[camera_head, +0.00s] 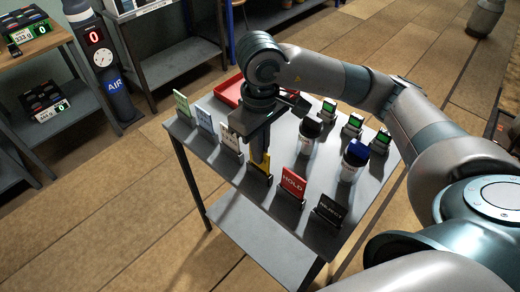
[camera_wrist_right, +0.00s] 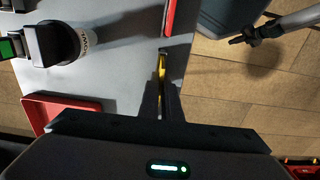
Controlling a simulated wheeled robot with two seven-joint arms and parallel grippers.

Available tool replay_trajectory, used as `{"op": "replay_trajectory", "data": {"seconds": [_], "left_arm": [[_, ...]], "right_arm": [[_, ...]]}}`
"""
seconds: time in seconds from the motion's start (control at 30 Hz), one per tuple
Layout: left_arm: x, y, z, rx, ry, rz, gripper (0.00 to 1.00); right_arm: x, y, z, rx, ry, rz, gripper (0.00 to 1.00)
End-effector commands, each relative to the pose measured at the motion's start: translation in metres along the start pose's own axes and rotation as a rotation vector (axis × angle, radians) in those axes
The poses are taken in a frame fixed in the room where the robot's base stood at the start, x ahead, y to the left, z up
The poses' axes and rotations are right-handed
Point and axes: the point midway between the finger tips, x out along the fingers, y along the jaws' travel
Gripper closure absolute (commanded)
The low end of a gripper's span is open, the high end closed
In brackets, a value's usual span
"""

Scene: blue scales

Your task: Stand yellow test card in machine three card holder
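The yellow test card (camera_head: 267,157) stands in the row of cards along the table's near left edge, mostly hidden by my right gripper (camera_head: 259,158). The right fingers point down and are closed about it. The right wrist view shows the card's thin yellow edge (camera_wrist_right: 161,66) between the close fingers (camera_wrist_right: 162,92). Three small machines with green screens stand along the far right edge: one (camera_head: 329,109), a middle one (camera_head: 353,126) and a near one (camera_head: 380,142). Their numbers and card slots are too small to read. What looks like my left gripper (camera_wrist_right: 240,39) hangs off the table.
The red HOLD card (camera_head: 293,183) and a black card (camera_head: 329,209) stand to the right; white (camera_head: 229,138), blue (camera_head: 204,120) and green (camera_head: 181,104) cards to the left. A black-lidded jar (camera_head: 309,134), a blue-lidded jar (camera_head: 352,162) and a red tray (camera_head: 228,92) stand behind.

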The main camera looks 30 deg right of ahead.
Motion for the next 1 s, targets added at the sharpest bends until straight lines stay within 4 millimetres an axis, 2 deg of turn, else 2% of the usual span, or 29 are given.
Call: {"op": "replay_trajectory", "data": {"seconds": [0.5,0.6,1.0], "left_arm": [[0.0046,-0.0001,0.0028,0.0,-0.004,0.0,1.0],[0.0049,0.0,0.0031,0.0,-0.004,0.0,1.0],[0.005,0.0007,0.0019,0.0,-0.002,0.001,1.0]], "right_arm": [[0.0034,0.0,0.0,0.0,0.0,0.0,1.0],[0.0038,0.0001,0.0,0.0,0.0,0.0,0.74],[0.0041,0.0,0.0,0.0,0.0,0.0,0.74]]}}
